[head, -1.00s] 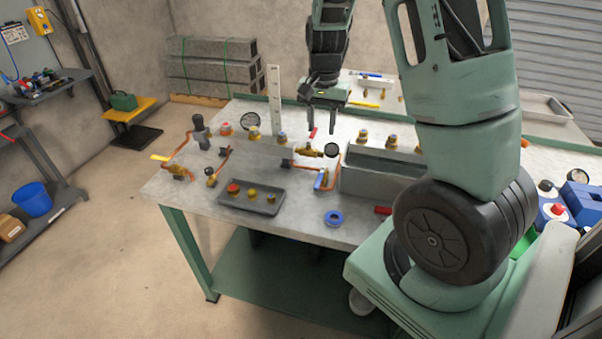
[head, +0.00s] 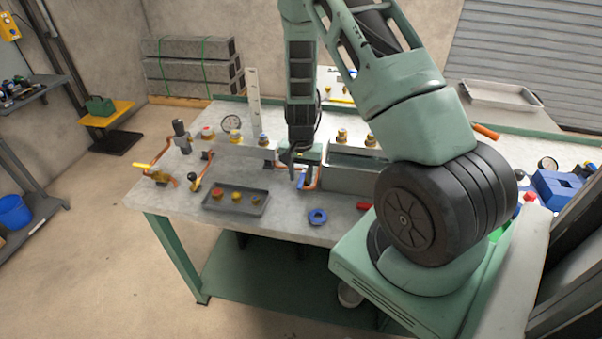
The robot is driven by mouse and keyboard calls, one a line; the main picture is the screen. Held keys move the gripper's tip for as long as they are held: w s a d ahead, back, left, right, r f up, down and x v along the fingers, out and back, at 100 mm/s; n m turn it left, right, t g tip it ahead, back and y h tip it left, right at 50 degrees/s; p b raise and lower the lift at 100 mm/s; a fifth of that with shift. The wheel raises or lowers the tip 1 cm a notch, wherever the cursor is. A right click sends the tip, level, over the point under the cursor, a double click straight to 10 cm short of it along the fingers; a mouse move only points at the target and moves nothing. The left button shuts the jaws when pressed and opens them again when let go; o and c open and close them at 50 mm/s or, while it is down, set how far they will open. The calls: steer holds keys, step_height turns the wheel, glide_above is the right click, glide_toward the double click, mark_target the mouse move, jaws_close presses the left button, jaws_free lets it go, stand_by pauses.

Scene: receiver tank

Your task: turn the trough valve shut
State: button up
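A grey trough (head: 350,180) stands on the bench, partly behind my arm. At its left end, a valve with a blue lever (head: 302,181) sits on a copper pipe (head: 313,177); the lever points down towards the front of the bench. I take this as the trough valve, though no label is readable. My gripper (head: 291,163) is low over the bench, just behind and left of the blue lever. Its fingers are small and dark, and I cannot tell their opening or whether they touch the valve. My forearm and gripper hide the brass fitting and round black part behind.
A yellow-handled valve (head: 142,166) and a black-knobbed lever (head: 193,178) are at the left. A dark tray (head: 224,206) with small caps and a blue ring (head: 317,216) lie in front. An upright white scale (head: 253,98) stands behind.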

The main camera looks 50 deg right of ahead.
steer(key=shift+f, duration=0.25)
jaws_close()
